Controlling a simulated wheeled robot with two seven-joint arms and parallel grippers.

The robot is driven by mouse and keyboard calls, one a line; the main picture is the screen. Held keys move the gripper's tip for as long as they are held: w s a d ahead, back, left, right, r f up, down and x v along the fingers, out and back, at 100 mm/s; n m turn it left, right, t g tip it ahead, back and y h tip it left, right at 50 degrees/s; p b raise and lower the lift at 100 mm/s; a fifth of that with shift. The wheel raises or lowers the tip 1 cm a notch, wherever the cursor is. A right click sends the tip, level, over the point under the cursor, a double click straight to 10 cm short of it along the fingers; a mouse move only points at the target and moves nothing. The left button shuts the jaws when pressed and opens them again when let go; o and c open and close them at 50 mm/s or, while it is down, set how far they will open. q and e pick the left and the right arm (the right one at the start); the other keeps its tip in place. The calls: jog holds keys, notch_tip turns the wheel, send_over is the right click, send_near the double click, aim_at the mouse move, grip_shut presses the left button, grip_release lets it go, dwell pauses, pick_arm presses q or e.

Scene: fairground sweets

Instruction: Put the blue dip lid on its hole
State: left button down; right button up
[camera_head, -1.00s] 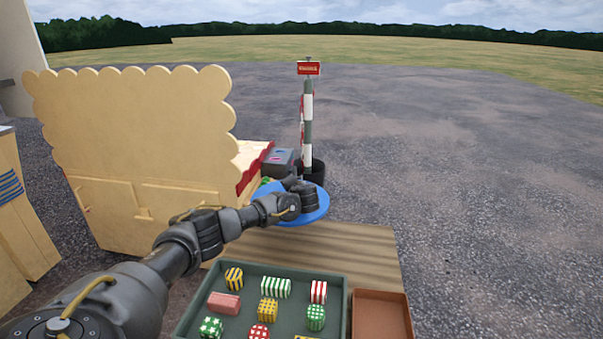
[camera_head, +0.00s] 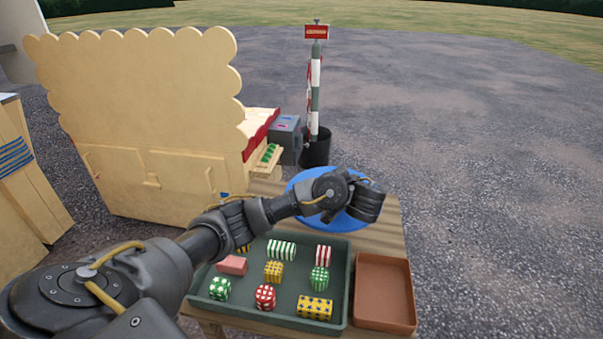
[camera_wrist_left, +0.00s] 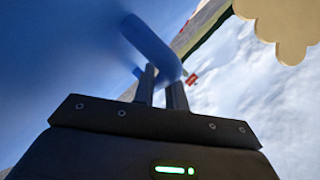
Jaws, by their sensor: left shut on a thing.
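My left gripper is shut on the blue dip lid (camera_head: 305,182). In the head view the lid is a blue disc beneath my wrist, above or over the back of the wooden table; I cannot tell whether it touches anything. My wrist covers its middle. In the left wrist view the lid (camera_wrist_left: 60,85) is a large blurred blue shape, and the fingers of my left gripper (camera_wrist_left: 163,88) close on its blue loop handle (camera_wrist_left: 155,45). I cannot make out the lid's hole in either view. My right gripper is in neither view.
A dark green tray (camera_head: 341,300) of patterned sweets lies in front, with an empty brown tray (camera_head: 385,290) at its right. A scalloped cream board (camera_head: 140,100) stands at the left. A grey box (camera_head: 286,135) and a striped post (camera_head: 315,90) stand behind the table (camera_head: 389,243).

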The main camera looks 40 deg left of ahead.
pick_arm(q)
jog(key=s+d+m+t+h, duration=0.1)
jog(key=s+d+m+h, duration=0.2)
jog(key=d, duration=0.6)
jog(key=s+d+r+m+t+h, duration=0.1)
jog(key=s+d+m+t+h, duration=0.1)
jog(key=s+d, duration=0.6)
jog(key=s+d+m+t+h, duration=0.2)
jog(key=s+d+m+h, duration=0.3)
jog(key=d, duration=0.4)
jog(key=shift+s+d+r, duration=0.2)
jog(key=shift+s+d, duration=0.15)
jog(key=shift+s, duration=0.3)
